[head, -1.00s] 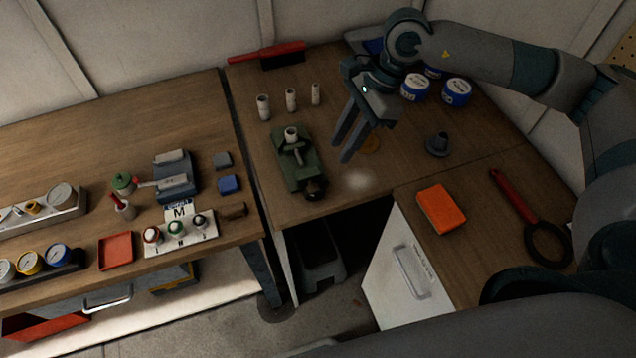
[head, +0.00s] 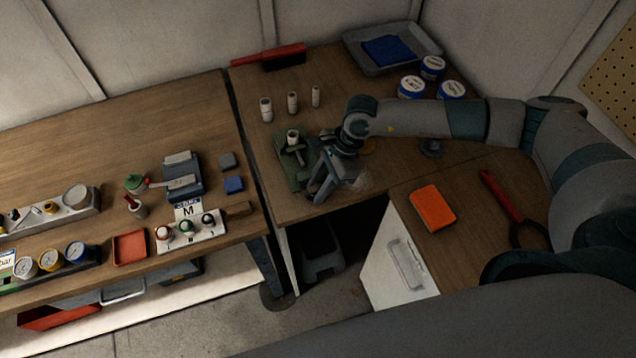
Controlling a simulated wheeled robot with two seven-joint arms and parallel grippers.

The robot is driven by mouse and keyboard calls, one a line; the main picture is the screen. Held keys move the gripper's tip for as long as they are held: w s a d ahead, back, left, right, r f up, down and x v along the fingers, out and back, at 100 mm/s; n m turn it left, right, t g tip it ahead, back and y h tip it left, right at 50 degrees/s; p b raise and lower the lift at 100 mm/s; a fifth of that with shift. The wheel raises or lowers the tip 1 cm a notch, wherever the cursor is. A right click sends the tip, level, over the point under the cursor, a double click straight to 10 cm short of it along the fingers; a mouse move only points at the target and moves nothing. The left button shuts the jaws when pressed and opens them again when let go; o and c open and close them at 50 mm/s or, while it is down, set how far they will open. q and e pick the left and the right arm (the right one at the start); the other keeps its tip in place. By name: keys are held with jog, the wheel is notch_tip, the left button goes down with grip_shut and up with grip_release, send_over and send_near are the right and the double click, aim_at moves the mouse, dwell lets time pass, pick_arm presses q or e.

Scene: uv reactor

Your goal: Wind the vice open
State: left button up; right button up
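The green vice (head: 284,165) stands near the front left edge of the right-hand bench. A pale cylindrical piece (head: 292,136) stands upright at its far end, with a grey part beside it. My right gripper (head: 315,193) is low at the vice's near right end, fingers pointing down and to the left. Its fingers look apart. They cover the dark winding handle at the vice's near end, so I cannot tell whether they touch it. My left gripper is not in view.
Several pale cylinders (head: 292,102) stand behind the vice. Blue-and-white tins (head: 451,90) and a grey tray (head: 360,62) are at the back right. A dark gap separates this bench from the left one.

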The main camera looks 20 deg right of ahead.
jog(key=shift+f, duration=0.1)
jog(key=shift+c, duration=0.3)
grip_shut()
jog(key=shift+a+h, duration=0.1)
jog(key=shift+h, duration=0.3)
